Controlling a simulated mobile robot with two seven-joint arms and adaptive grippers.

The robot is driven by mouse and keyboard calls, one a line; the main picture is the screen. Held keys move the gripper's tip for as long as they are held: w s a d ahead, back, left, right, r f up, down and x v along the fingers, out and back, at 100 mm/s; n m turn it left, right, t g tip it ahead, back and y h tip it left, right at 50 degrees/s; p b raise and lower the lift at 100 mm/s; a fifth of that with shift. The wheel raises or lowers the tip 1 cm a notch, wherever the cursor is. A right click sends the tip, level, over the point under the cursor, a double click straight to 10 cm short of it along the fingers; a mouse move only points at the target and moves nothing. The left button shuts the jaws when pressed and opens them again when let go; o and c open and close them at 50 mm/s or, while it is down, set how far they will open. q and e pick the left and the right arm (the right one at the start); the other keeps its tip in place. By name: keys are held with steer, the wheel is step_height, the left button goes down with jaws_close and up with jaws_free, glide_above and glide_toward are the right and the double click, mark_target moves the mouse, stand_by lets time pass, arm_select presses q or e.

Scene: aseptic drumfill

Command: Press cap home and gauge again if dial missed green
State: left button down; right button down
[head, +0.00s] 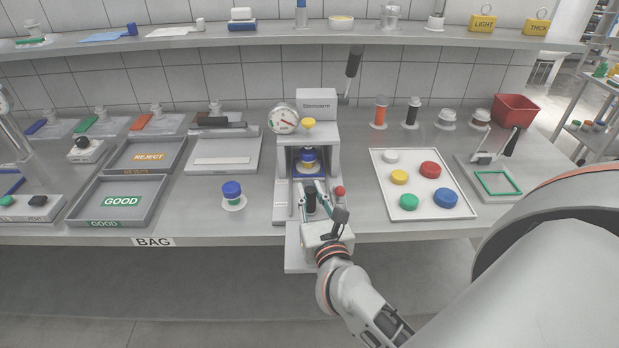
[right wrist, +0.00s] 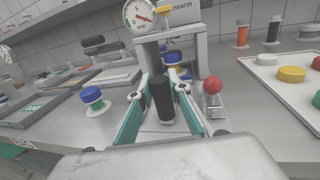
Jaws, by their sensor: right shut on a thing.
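The press (head: 316,105) stands mid-bench with a round dial (head: 283,119) on its left; the dial also shows in the right wrist view (right wrist: 139,14). Its red needle points down to the right; I cannot tell whether it is in the green. A blue-capped container (head: 308,157) stands inside the press, partly hidden in the right wrist view (right wrist: 173,57). My right gripper (head: 310,190) is in front of it, shut on a black upright grip (right wrist: 162,98) at the press's front. A second blue-capped container (head: 232,192), with a green base, stands left of the press. My left gripper is out of view.
A red ball knob (head: 339,191) is right of my right gripper. A black-handled lever (head: 353,63) rises above the press. A white tray (head: 378,160) of coloured caps lies right. GOOD (head: 75,218) and REJECT (head: 120,169) trays lie left. A shelf (head: 230,36) runs above.

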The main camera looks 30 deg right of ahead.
steer(key=shift+s+a, duration=0.4)
steer(key=shift+s, duration=0.25)
steer(key=c, duration=1.8)
jaws_free()
steer(key=shift+c, duration=0.2)
steer(key=v, duration=1.2)
